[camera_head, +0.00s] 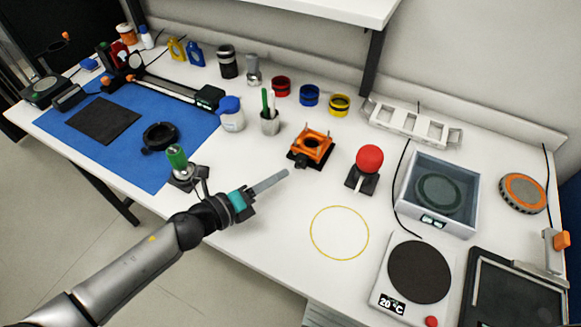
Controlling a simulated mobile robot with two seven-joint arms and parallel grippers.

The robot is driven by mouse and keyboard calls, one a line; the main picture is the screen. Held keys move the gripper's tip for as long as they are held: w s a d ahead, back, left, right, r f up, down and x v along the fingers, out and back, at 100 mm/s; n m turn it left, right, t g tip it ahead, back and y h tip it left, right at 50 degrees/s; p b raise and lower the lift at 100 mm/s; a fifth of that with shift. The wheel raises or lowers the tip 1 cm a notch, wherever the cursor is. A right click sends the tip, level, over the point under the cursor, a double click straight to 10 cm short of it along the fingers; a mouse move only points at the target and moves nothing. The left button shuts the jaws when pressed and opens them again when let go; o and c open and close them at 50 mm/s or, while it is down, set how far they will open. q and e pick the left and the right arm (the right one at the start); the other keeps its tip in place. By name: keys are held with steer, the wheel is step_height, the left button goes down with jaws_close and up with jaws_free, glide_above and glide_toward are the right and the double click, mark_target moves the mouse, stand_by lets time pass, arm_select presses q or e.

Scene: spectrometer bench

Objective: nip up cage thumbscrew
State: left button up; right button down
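The orange cage (313,146) stands on a dark base at the middle of the bench. It looks like a square frame with small posts. A dark knob-like part (299,161) sits low on its near-left side; I cannot tell for sure that it is the thumbscrew. My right gripper is not in view.
A red ball on a dark stand (369,159) is right of the cage. A pen cup (270,122) and a white bottle (231,114) stand behind left. A green-topped device (178,160) is close to my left wrist. The yellow ring (339,207) surrounds bare bench.

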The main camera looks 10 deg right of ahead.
mark_target(296, 166)
arm_select(q)
steer(key=shift+b+x, duration=0.3)
steer(key=shift+x, duration=2.35)
jaws_close()
